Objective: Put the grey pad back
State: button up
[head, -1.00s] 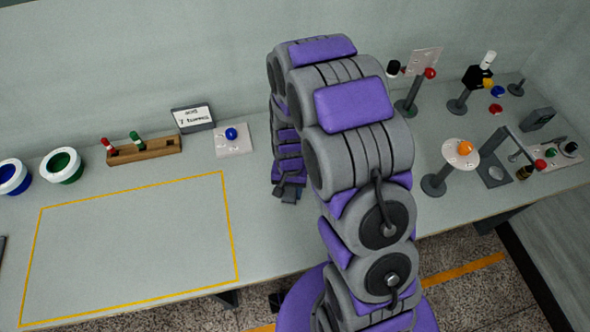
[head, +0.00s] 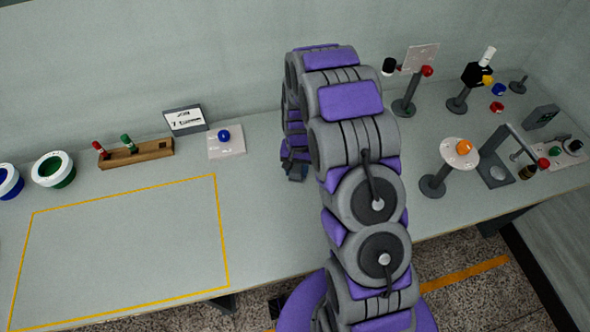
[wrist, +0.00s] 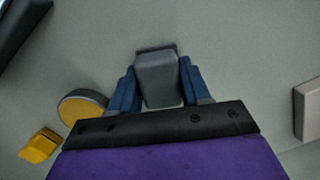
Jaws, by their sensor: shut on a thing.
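In the wrist view my gripper (wrist: 156,88) is shut on a grey block-shaped piece, which I take to be the grey pad (wrist: 160,78). One blue finger presses each side of it, and its far end reaches past the fingertips. Plain bench surface shows around it; I cannot tell how high above the bench it is. In the head view my gripper (head: 295,172) is a small dark shape over the bench, and the pad cannot be made out there.
The wrist view shows a yellow block (wrist: 40,145), a yellow-topped disc (wrist: 83,106), a dark object (wrist: 18,28) and a pale box (wrist: 308,108). The head view shows a white plate with a blue knob (head: 226,145), a wooden rack (head: 137,154) and an orange-topped stand (head: 460,152). The yellow-outlined area is clear.

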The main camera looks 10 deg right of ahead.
jog(key=shift+f, duration=0.1)
jog(key=shift+a, duration=0.35)
jog(key=o, duration=0.7)
jog(key=shift+a, duration=0.35)
jog(key=o, duration=0.3)
jog(key=shift+a, duration=0.3)
jog(key=shift+o, duration=1)
jog(key=shift+d, duration=0.9)
jog(key=shift+a+r, duration=0.15)
jog(key=shift+r, duration=0.2)
jog(key=r, duration=0.1)
jog(key=r+p, duration=0.1)
jog(key=r, duration=0.1)
jog(key=a+r, duration=0.1)
jog(key=r, duration=0.1)
jog(key=shift+w+r, duration=0.2)
jog(key=shift+w, duration=0.2)
notch_tip(320, 180, up, 6)
jog(key=d+p, duration=0.2)
jog(key=s+a+r+n, duration=0.1)
jog(key=s+r+n, duration=0.1)
jog(key=s+r, duration=1.25)
jog(key=s+r+n, duration=0.1)
jog(key=s+r, duration=0.1)
jog(key=s, duration=0.8)
jog(key=s+r+n, duration=0.1)
jog(key=s+r, duration=0.1)
jog(key=s, duration=0.8)
jog(key=shift+s+a+r+n+g+h, duration=0.25)
jog(key=shift+r+n+g+h, duration=0.05)
